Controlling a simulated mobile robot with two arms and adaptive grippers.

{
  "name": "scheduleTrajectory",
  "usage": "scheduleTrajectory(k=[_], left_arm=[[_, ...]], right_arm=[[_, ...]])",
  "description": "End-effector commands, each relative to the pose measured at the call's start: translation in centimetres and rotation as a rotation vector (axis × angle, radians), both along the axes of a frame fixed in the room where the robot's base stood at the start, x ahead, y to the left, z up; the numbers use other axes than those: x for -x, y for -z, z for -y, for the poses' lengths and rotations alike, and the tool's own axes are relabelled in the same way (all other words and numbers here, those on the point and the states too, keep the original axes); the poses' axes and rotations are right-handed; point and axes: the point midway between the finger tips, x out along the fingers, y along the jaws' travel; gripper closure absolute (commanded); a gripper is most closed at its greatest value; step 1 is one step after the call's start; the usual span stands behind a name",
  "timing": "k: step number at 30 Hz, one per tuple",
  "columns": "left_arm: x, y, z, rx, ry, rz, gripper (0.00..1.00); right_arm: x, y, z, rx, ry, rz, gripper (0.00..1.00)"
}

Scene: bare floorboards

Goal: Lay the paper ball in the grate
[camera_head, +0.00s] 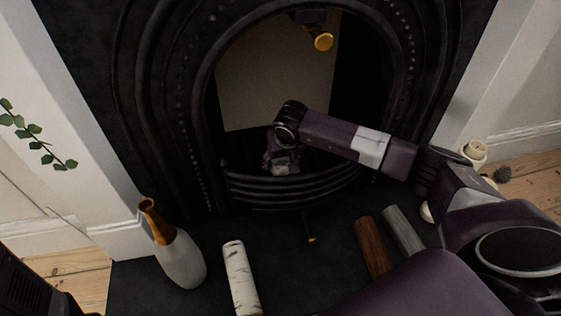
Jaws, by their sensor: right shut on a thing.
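The black grate (292,195) has curved bars across the lower front of the arched fireplace opening. My right arm reaches in from the right, and my right gripper (283,160) points down inside the opening, just behind the top bar. It is shut on a small greyish-white crumpled thing, which looks like the paper ball (285,168). The fingers hide part of the ball. I cannot tell whether the ball touches the grate floor. My left gripper is not in view; a dark part at the lower left corner looks like my left arm.
A white vase with a gold neck (181,260), a birch log (240,277), a brown log (371,247) and a grey log (403,231) are on the dark hearth. A brass knob (323,41) hangs above the opening. Pale candles (473,152) stand at the right.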

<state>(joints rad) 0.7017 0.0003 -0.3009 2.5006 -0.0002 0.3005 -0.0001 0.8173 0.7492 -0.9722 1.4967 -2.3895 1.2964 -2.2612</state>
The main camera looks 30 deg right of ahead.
Motion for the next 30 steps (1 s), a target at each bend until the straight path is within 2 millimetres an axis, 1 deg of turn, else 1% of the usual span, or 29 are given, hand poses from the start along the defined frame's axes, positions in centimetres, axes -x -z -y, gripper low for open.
scheduleTrajectory(k=[10,11,16,25,28,30], left_arm=[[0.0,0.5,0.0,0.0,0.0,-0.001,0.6],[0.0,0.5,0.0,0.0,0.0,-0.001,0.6],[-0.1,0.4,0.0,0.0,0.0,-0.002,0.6],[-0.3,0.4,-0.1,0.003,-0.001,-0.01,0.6],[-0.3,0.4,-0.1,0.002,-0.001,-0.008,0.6],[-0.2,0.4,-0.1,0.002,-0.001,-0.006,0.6]], right_arm=[[0.0,0.8,0.0,0.0,0.0,0.001,0.59],[0.0,0.7,0.0,0.0,0.001,0.001,0.44],[0.0,0.7,0.0,0.0,0.0,0.0,0.25],[0.0,0.6,0.0,0.0,0.0,0.0,0.25],[0.2,-0.1,0.0,0.0,0.0,0.001,0.25],[0.5,-0.9,-0.2,-0.001,-0.003,0.002,0.25]])
